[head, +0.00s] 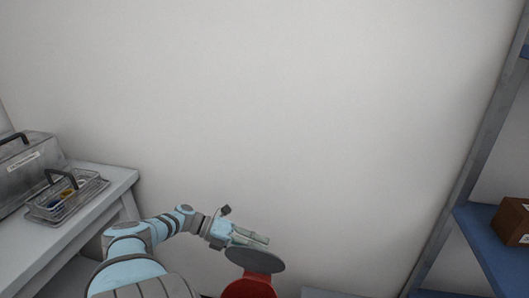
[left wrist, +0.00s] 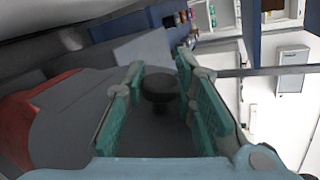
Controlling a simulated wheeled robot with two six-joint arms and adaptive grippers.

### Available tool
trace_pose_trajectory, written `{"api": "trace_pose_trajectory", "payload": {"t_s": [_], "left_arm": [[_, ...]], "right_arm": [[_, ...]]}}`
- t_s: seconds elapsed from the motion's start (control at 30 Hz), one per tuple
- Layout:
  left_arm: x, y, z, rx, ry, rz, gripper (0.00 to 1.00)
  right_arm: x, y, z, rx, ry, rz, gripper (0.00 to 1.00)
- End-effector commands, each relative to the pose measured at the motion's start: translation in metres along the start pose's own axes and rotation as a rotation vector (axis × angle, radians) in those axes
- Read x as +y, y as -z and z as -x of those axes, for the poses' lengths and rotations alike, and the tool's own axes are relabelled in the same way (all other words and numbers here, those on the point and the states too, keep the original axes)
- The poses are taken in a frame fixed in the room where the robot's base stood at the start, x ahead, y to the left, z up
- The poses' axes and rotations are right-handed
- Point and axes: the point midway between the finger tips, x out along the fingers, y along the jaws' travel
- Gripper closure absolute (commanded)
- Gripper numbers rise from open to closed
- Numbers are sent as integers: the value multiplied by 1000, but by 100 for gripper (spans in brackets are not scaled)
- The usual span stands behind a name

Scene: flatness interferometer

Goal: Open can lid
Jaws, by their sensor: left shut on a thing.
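The red can (head: 249,288) is at the bottom middle of the head view, cut off by the frame edge. Its grey round lid (head: 256,261) shows just above it; I cannot tell whether the lid is clear of the rim. My left gripper (head: 251,238) is at the lid. In the left wrist view, a dark round knob (left wrist: 158,86) stands between the two green-padded fingers, and my left gripper is shut on it. The grey lid (left wrist: 80,125) spreads below the knob, with the red can (left wrist: 28,105) at the left. My right gripper is out of view.
A blue-shelved rack (head: 480,235) with a brown box (head: 512,222) stands at the right. A bare wall is behind my left arm.

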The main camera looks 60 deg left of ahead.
Motion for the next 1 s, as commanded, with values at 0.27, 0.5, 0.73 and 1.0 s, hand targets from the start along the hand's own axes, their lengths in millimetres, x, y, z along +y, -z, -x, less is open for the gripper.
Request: {"api": "trace_pose_trajectory", "payload": {"t_s": [0.27,0.5,0.73,1.0], "left_arm": [[1,0,0,3,-2,2,100],[0,0,-1,5,-1,0,55],[0,0,-1,5,0,0,55],[1,0,46,4,-7,2,55]], "right_arm": [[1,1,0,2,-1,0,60],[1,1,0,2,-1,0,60],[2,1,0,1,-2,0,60],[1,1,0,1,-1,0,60]]}}
